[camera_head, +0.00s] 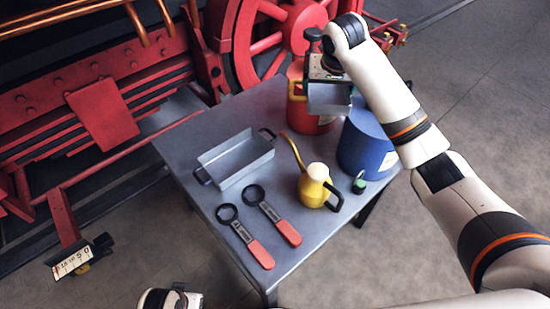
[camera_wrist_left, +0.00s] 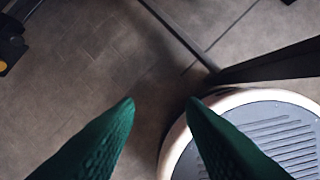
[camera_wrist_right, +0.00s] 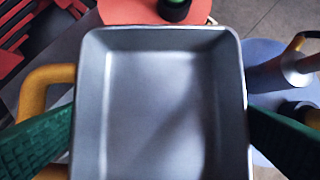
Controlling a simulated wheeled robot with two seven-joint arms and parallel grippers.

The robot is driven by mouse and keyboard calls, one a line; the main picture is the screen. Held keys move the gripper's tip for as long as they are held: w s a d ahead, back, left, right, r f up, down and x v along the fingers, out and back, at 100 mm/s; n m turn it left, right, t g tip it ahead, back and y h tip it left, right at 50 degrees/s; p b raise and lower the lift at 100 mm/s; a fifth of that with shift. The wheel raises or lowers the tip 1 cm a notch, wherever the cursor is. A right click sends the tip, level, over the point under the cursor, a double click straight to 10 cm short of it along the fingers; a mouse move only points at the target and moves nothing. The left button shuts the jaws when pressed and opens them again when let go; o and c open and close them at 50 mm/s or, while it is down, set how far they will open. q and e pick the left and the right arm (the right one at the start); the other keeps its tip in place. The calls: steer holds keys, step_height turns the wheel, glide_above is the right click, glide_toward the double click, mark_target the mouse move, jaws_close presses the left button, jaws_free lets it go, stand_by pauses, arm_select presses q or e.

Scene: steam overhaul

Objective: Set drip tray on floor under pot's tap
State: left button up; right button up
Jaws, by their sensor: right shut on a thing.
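My right gripper (camera_head: 327,77) is shut on a small grey rectangular tray (camera_head: 329,98), held in the air at the table's far right corner, over the red pot. In the right wrist view the tray (camera_wrist_right: 165,110) is empty, between two green fingers. I cannot make out a tap for certain. My left gripper (camera_wrist_left: 159,102) is open and empty above the floor near my base.
The grey table (camera_head: 185,140) holds a larger grey tray with black handles (camera_head: 240,160), a yellow oil can (camera_head: 315,188) and two red-handled wrenches (camera_head: 270,225). Red locomotive parts (camera_head: 90,100) fill the back left. Floor (camera_head: 480,100) at right is clear.

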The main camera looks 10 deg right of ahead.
steer(key=shift+w+a+r+b, duration=0.15)
steer(key=shift+w+r+b, duration=0.25)
steer(key=shift+w+r, duration=0.35)
steer(key=shift+w, duration=0.1)
arm_select(q)
steer(key=w+b+v, duration=0.1)
steer(key=b+v, duration=0.2)
steer(key=v, duration=0.8)
arm_select(e)
glide_above(313, 154)
steer(key=s, duration=0.2)
step_height(313, 154, down, 12)
steer(key=f+b, duration=0.1)
steer(key=f, duration=0.4)
steer(key=f+b, duration=0.2)
steer(key=f, duration=0.4)
steer(key=shift+w+a+f, duration=0.15)
steer(key=shift+w+f, duration=0.05)
step_height(313, 154, down, 4)
steer(key=shift+b, duration=0.85)
arm_select(q)
steer(key=w+d+r+t+h, duration=0.2)
steer(key=w+d+r+t, duration=0.1)
steer(key=w+t, duration=0.5)
steer(key=w+r, duration=0.1)
steer(key=w, duration=0.2)
steer(key=shift+d+r, duration=0.15)
steer(key=shift+d, duration=0.1)
arm_select(e)
steer(key=shift+f, duration=0.15)
